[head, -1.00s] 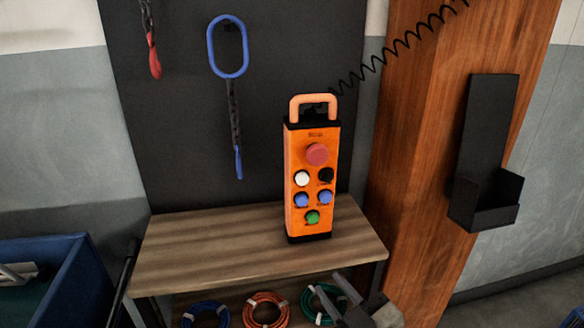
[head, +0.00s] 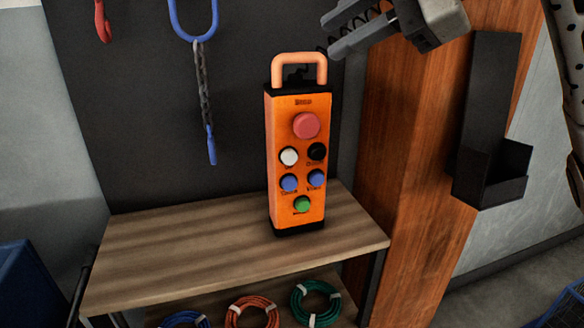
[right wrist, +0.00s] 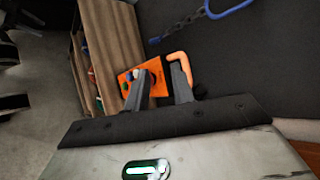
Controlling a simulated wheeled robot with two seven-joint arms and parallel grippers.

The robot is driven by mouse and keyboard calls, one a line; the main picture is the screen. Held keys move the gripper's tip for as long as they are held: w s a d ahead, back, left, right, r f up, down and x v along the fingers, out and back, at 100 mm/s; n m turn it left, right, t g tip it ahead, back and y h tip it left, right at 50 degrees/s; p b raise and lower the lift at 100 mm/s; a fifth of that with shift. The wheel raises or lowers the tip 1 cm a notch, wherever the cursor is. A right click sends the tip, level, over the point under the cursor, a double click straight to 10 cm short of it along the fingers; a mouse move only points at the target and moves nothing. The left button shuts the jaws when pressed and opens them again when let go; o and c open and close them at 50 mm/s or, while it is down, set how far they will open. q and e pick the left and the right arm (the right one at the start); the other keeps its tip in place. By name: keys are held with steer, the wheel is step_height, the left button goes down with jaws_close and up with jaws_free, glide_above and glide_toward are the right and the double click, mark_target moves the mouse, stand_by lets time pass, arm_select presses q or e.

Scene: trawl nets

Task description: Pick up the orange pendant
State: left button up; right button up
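The orange pendant (head: 283,150) stands upright on the wooden shelf top (head: 180,245). It has a peach loop handle on top and a red knob above white, black, blue and green buttons. My right gripper (head: 333,36) is open and empty, above and to the right of the handle, apart from it in the head view. In the right wrist view the pendant (right wrist: 153,84) shows beyond and between the two spread fingers (right wrist: 160,80), with its handle to the right. My left gripper is not in view.
A wooden post (head: 405,150) with a black holder (head: 490,175) stands to the right. A blue ring with a chain (head: 204,90) hangs on the dark panel behind. Coiled cables (head: 252,312) lie on the lower shelf. The shelf top left of the pendant is clear.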

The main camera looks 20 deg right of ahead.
steer(key=d+r+t+h, duration=0.2)
steer(key=d+r, duration=0.1)
steer(key=d, duration=0.1)
glide_toward(299, 54)
steer(key=shift+m, duration=0.3)
steer(key=x, duration=0.4)
steer(key=shift+w+a+f, duration=0.1)
steer(key=shift+a+f, duration=0.05)
steer(key=shift+f, duration=0.3)
steer(key=shift+x, duration=3.05)
steer(key=shift+r, duration=0.1)
jaws_close()
steer(key=shift+r, duration=0.2)
